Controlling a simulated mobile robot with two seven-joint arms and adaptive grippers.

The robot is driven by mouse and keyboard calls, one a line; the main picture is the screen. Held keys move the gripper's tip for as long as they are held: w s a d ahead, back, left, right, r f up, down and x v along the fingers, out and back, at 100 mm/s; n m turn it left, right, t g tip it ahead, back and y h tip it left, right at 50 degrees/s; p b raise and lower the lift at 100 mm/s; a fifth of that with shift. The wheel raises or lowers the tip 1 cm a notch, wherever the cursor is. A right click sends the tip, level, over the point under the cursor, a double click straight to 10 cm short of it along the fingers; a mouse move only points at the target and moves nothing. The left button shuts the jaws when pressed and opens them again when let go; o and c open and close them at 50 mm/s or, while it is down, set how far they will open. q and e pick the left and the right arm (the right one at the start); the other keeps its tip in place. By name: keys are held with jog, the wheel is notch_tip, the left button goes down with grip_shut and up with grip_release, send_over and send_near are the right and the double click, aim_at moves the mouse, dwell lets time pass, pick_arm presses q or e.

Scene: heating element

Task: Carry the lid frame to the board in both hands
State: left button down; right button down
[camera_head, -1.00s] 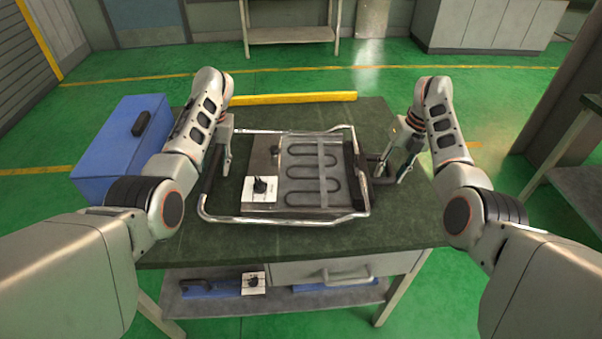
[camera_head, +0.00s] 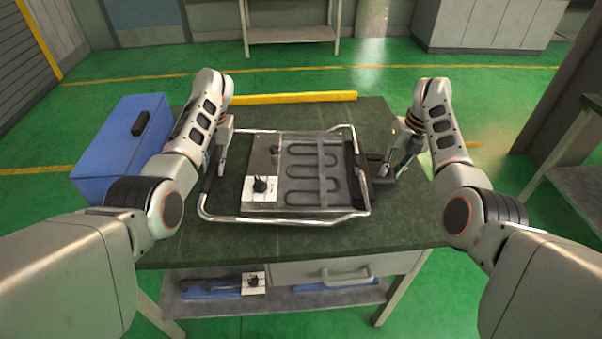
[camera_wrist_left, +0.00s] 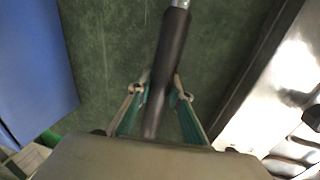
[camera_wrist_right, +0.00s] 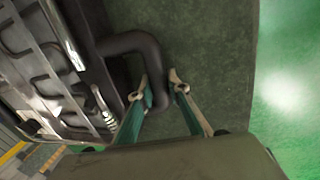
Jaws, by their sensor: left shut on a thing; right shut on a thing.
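The lid frame (camera_head: 285,221) is a chrome tube loop with black grips, around or over a flat metal board (camera_head: 263,155) on the dark green table. The board bears a serpentine heating element (camera_head: 312,170) and a white plate with a black knob (camera_head: 260,188). My left gripper (camera_head: 214,165) is shut on the frame's left black grip, which shows between its fingers in the left wrist view (camera_wrist_left: 165,65). My right gripper (camera_head: 397,168) is shut on a bent black handle (camera_wrist_right: 135,45) at the right side. I cannot tell the frame's height above the board.
A blue box (camera_head: 123,150) with a black handle stands left of the table. A yellow bar (camera_head: 290,98) lies along the back. The table (camera_head: 420,225) is clear at front right. A lower shelf (camera_head: 215,304) holds a blue item and another knob plate.

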pick_arm(q)
jog(key=shift+w+r, duration=0.1)
jog(key=shift+r, duration=0.2)
pick_arm(e)
jog(key=shift+w+r, duration=0.1)
jog(key=shift+r, duration=0.2)
